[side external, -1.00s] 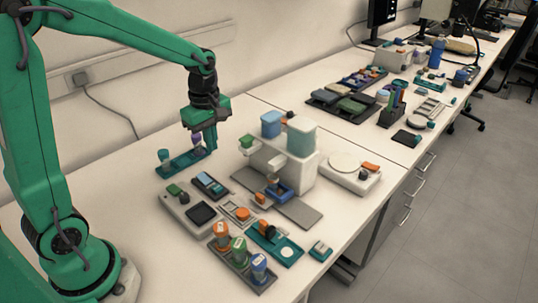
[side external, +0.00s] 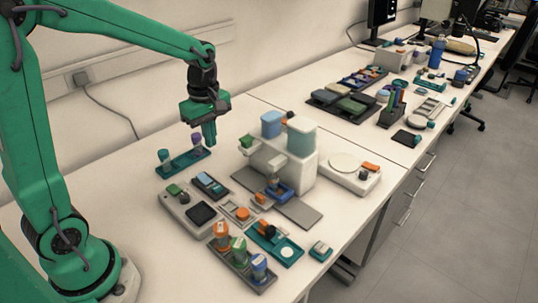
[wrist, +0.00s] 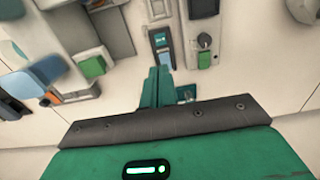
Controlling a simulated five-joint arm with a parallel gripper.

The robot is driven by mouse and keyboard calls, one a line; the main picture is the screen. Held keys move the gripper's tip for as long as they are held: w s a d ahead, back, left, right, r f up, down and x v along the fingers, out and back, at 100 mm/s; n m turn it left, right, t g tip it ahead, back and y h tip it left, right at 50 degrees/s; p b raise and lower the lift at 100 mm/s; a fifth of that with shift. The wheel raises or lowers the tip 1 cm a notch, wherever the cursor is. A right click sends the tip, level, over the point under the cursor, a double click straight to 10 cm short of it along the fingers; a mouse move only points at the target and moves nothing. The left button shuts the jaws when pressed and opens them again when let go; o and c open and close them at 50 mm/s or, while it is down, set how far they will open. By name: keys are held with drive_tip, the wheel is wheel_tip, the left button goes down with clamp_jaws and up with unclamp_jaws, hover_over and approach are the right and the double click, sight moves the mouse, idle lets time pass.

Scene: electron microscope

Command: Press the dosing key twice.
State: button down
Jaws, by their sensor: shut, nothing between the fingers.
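A white dispensing machine (side external: 295,172) with blue and teal containers stands mid-table in the side external view. A green key (side external: 246,141) projects from its left side, and it also shows left of my fingers in the wrist view (wrist: 92,67). No label marks it as the dosing key, so I cannot be sure. My gripper (side external: 209,143) is shut and empty, pointing down. It hangs to the left of the green key and apart from it, by the teal vial rack (side external: 172,169). The shut fingers also show in the wrist view (wrist: 158,72).
A grey control box (side external: 185,216) has its own green button (side external: 173,189). A tray with a blue block (side external: 210,184) lies beside it. Coloured jars (side external: 238,246) stand at the front, and a white round-plate device (side external: 350,172) is at the right. Bare table lies behind the vial rack.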

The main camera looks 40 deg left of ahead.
sight(217, 188)
drive_tip(key=shift+f, duration=0.1)
wheel_tip(217, 188, down, 14)
drive_tip(key=shift+r, duration=0.1)
idle(0.9)
drive_tip(key=shift+s+f, duration=0.1)
drive_tip(key=shift+f, duration=1.05)
drive_tip(key=shift+r, duration=0.15)
wheel_tip(217, 188, up, 15)
drive_tip(key=shift+w+f, duration=0.2)
drive_tip(key=shift+w, duration=0.05)
idle(0.9)
